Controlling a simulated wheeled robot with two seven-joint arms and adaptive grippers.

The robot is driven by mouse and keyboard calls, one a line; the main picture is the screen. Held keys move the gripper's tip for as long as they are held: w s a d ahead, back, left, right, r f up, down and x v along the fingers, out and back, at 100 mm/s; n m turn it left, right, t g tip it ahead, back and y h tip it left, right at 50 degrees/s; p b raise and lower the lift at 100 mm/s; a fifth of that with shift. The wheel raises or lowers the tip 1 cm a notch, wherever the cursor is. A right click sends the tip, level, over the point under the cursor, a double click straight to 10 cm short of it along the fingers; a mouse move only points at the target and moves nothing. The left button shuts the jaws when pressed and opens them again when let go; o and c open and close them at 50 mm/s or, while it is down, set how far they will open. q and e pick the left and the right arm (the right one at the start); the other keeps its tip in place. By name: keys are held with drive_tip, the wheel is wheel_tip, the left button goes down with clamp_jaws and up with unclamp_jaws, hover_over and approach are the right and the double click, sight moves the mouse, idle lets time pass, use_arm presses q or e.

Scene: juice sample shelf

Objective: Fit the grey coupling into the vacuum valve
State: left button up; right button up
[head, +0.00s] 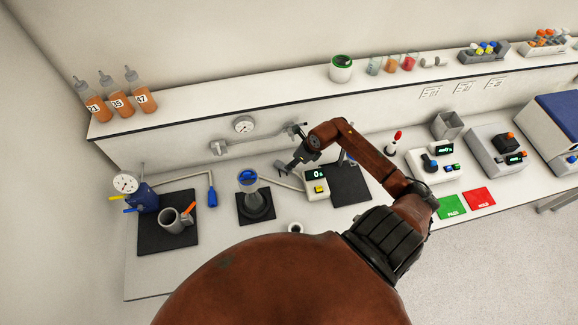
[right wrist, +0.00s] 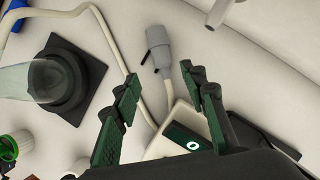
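In the head view the right gripper (head: 287,166) is low over the bench, beside the small scale; the coupling is hard to make out there. A grey pipe (head: 262,137) with fittings at both ends runs along the wall; which fitting is the vacuum valve is unclear. My left gripper is not visible.
A flask (head: 250,184) stands on a dark mat left of the gripper. A small scale (head: 317,185) with a lit display is close to its right. A gauge (head: 244,125) is on the wall. A blue-bodied pump (head: 144,198) and mug (head: 175,219) stand at left.

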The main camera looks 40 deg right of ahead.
drive_tip(key=v, duration=0.3)
drive_tip(key=shift+s+r, duration=0.15)
drive_tip(key=shift+r, duration=0.15)
drive_tip(key=shift+a, duration=0.15)
